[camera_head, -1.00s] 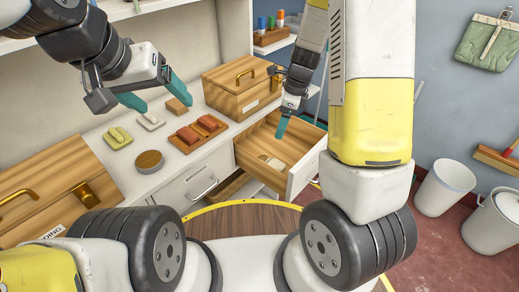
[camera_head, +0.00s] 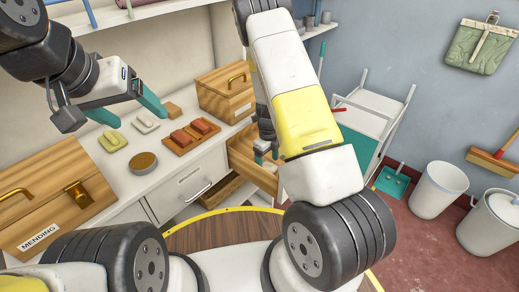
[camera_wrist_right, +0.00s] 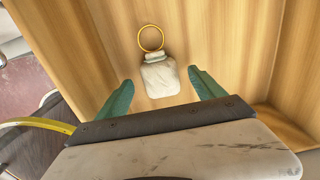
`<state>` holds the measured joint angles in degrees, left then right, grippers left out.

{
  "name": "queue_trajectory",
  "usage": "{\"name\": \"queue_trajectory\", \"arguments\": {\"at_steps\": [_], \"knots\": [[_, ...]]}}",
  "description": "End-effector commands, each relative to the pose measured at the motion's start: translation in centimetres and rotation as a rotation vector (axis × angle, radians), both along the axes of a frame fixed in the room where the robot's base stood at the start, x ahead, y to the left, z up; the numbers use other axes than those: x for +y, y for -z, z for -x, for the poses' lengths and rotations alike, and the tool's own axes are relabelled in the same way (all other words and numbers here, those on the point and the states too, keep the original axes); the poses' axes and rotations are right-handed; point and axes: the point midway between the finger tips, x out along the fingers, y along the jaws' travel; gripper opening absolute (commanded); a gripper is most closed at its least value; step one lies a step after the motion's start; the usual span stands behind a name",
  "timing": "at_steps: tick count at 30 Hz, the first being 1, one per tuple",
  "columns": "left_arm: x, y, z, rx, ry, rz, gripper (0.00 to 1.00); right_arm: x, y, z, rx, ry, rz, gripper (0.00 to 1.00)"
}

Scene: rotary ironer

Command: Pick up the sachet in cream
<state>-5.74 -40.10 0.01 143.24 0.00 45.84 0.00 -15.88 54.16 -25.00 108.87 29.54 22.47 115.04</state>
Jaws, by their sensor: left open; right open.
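A cream sachet with a yellow ring at its neck (camera_wrist_right: 160,78) lies on the wooden floor of the open drawer (camera_head: 240,150). In the right wrist view it sits between the teal fingers of my right gripper (camera_wrist_right: 160,84), which is open and not closed on it. In the head view my right gripper (camera_head: 265,150) is down in the drawer, and my arm hides much of the drawer and sachet. My left gripper (camera_head: 139,110) is open and empty above the counter.
The drawer walls stand around my right gripper. A white cart (camera_head: 370,115) stands behind.

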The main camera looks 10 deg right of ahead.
Motion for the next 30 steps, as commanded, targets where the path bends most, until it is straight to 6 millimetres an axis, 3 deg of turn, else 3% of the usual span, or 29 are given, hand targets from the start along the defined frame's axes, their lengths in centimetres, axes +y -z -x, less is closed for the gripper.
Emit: {"name": "queue_trajectory", "arguments": {"at_steps": [3,10,20,26,30], "knots": [[0.0,0.0,0.0,0.0,0.0,0.0,0.77,0.0,1.5,0.0,0.001,0.0,0.001,0.78],[0.0,0.0,0.0,0.0,0.0,0.0,0.77,0.0,1.6,0.0,0.0,-0.001,0.0,0.76],[0.0,0.0,0.0,0.0,0.0,0.0,0.77,0.0,1.6,0.0,0.0,-0.001,0.0,0.14],[0.0,0.0,0.0,0.0,0.0,0.0,0.77,0.0,1.5,0.0,-0.001,-0.001,-0.001,0.13],[0.0,0.0,0.0,0.0,0.0,0.0,0.77,0.0,0.2,-0.1,-0.004,-0.002,0.0,0.13]]}}
